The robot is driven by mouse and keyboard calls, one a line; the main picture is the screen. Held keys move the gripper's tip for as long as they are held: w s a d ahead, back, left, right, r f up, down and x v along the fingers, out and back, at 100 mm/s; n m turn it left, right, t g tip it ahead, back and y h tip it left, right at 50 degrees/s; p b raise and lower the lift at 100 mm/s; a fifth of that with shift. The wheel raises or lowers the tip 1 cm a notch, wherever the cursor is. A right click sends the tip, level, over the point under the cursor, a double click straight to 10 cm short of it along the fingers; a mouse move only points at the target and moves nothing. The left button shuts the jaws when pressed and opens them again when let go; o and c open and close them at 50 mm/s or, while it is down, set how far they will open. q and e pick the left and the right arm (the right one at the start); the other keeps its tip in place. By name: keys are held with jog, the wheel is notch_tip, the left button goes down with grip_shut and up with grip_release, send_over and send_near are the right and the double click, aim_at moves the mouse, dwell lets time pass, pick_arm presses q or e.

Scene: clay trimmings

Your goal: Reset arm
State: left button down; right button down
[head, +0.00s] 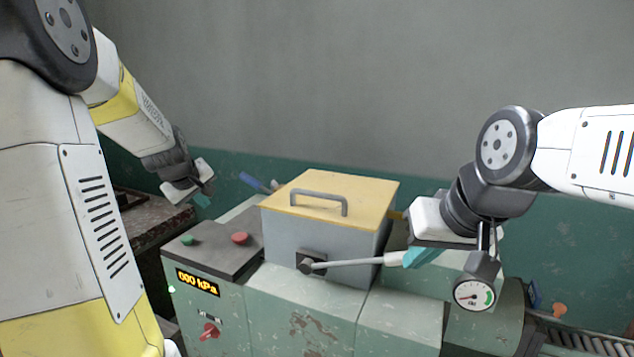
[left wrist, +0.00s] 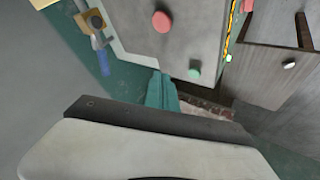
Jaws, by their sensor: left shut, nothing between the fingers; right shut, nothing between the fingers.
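My left gripper (head: 203,200) hangs left of the machine's control box, its teal fingers shut and empty. In the left wrist view the closed fingers (left wrist: 161,92) point toward the box's side near the green button (left wrist: 194,71). My right gripper (head: 418,258) is shut with nothing held. Its teal fingertips are right at the pale end of the lever (head: 350,263) on the front of the grey box; I cannot tell whether they touch it.
The grey box has a yellow lid (head: 335,200) with a handle. The control box carries a green button (head: 188,240), a red button (head: 240,238), a display (head: 198,283) and a red knob (head: 209,331). A gauge (head: 474,294) stands at right, partly beneath my right arm.

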pick_arm(q)
jog(key=s+d+r+m+g+h, duration=0.15)
jog(key=s+d+r+m, duration=0.35)
jog(key=s+d, duration=0.7)
jog(key=s+d+m, duration=0.2)
jog(key=s, duration=0.6)
jog(key=s+d+f+m+h, duration=0.1)
jog(key=s+d+m, duration=0.2)
jog(key=s, duration=0.5)
jog(key=shift+g, duration=0.45)
